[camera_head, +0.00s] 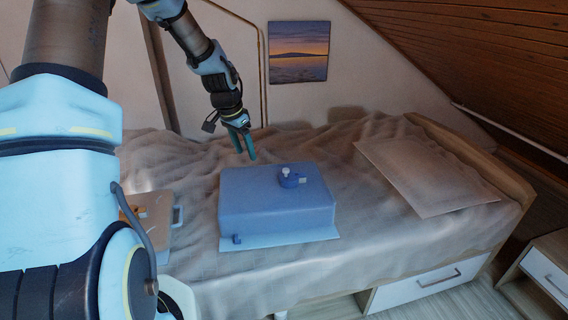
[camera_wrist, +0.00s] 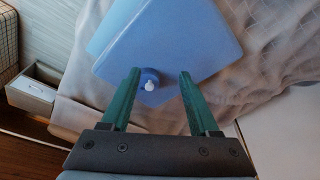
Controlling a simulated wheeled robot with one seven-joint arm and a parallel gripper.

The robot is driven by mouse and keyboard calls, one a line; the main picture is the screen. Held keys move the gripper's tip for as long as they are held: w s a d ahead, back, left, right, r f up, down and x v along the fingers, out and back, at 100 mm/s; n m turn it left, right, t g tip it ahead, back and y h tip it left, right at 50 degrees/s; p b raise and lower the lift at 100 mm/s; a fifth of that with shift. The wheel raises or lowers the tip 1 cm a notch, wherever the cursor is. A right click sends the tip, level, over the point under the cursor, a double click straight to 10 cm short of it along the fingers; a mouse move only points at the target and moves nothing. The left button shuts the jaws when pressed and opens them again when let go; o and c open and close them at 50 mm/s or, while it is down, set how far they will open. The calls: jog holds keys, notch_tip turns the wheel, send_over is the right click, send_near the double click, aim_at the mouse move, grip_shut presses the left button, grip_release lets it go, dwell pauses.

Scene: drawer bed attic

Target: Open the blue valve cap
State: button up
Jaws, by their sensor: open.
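A blue box (camera_head: 262,208) lies on the bed. On its top is a blue valve cap (camera_head: 290,181) with a small white knob (camera_head: 286,171). My gripper (camera_head: 243,156) hangs above the bed, just behind and left of the box's far edge, with its fingers pointing down. In the wrist view the gripper (camera_wrist: 157,78) is open, with two green fingers apart and nothing held. The valve cap (camera_wrist: 150,76) shows between the fingers there, nearer the left one, and looks farther from the camera than the fingertips. The box (camera_wrist: 165,42) shows behind it.
A tray-like case (camera_head: 158,218) with a handle and an orange item lies left of the box. A flat pale sheet (camera_head: 424,177) lies on the bed at the right. A sloped wooden ceiling (camera_head: 490,50) hangs over the right side. A bedside drawer unit (camera_head: 540,275) stands at the lower right.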

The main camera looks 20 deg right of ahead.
aim_at(286, 169)
jog(key=w+d+f+m+h+p, duration=0.1)
jog(key=w+d+f+m, duration=0.1)
jog(key=d, duration=0.3)
jog(key=w+d+f+m+h, duration=0.1)
jog(key=w+d, duration=0.2)
jog(key=d, duration=0.2)
jog(key=p+x, duration=0.1)
jog(key=x, duration=0.2)
jog(key=p+x, duration=0.1)
jog(key=x, duration=0.3)
jog(key=p+x, duration=0.1)
jog(key=x, duration=0.3)
jog(key=shift+s, duration=0.25)
grip_shut()
dwell(0.4)
